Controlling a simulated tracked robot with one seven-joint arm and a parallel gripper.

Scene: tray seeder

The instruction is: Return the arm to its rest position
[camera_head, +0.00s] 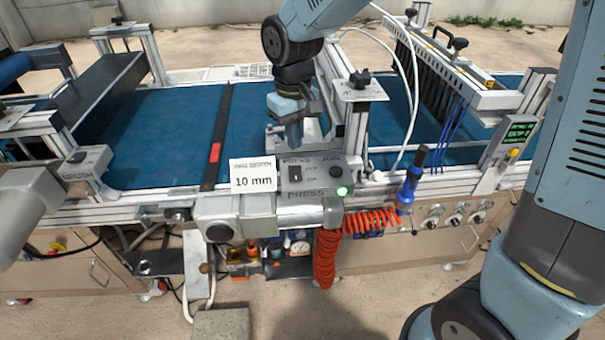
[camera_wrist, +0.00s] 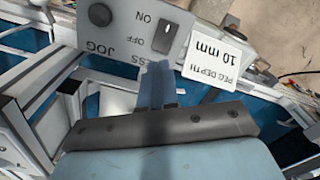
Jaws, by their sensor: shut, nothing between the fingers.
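My gripper (camera_head: 294,140) points down over the tray seeder, just behind the grey press control box (camera_head: 312,192). Its fingers are shut with nothing between them. In the wrist view the closed fingertips (camera_wrist: 157,72) appear close to the panel, near the rocker switch (camera_wrist: 166,37); I cannot tell whether they touch it. The panel also has a black jog button (camera_wrist: 100,15) and, in the head view, a lit green lamp (camera_head: 342,191). My arm reaches in from the right of the head view and comes down from the top.
A white card reading 10 mm (camera_head: 253,177) stands left of the switch. A blue conveyor belt (camera_head: 150,130) runs behind. A metal post frame (camera_head: 358,110), white hoses (camera_head: 412,90) and a seeding bar (camera_head: 440,65) stand right of my gripper. A red coiled hose (camera_head: 325,260) hangs in front.

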